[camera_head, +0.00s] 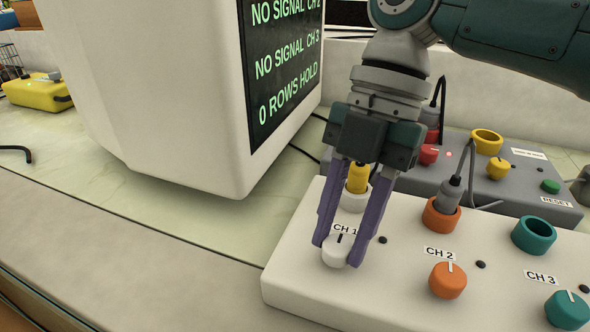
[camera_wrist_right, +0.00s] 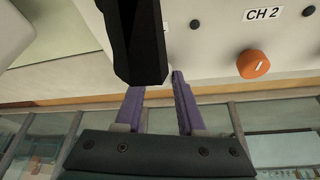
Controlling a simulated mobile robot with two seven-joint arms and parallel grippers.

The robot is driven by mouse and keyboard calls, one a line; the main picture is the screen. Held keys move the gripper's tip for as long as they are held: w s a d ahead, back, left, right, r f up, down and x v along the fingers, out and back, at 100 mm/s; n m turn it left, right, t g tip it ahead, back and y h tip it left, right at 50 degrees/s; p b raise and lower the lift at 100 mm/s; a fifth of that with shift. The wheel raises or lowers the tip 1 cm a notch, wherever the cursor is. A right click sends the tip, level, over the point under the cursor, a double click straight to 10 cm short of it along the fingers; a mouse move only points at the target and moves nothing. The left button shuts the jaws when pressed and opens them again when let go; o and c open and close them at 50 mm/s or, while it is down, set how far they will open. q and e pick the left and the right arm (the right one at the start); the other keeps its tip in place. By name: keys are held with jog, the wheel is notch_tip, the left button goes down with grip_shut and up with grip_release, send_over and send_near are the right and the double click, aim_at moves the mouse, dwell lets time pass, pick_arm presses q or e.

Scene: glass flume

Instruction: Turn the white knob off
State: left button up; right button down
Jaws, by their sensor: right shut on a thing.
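The white knob (camera_head: 337,252) sits under the CH 1 label at the left end of the white control box (camera_head: 400,297). A dark pointer line shows on its top. My right gripper (camera_head: 338,245) reaches down from above, with its purple fingers shut on the white knob, one on each side. In the right wrist view the purple fingers (camera_wrist_right: 158,85) show, but a black connector body (camera_wrist_right: 133,40) hides the knob between them. My left gripper is in neither view.
An orange knob (camera_head: 447,280) and a teal knob (camera_head: 568,309) stand to the right on the same box. Behind the fingers, a yellow plug (camera_head: 358,178) stands in a white socket. A large monitor (camera_head: 180,90) stands to the left. A grey box (camera_head: 500,185) lies behind.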

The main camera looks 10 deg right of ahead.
dwell(0.3)
jog(key=c, duration=0.5)
grip_release()
jog(key=v, duration=1)
jog(key=shift+p, duration=0.35)
jog(key=shift+a, duration=0.2)
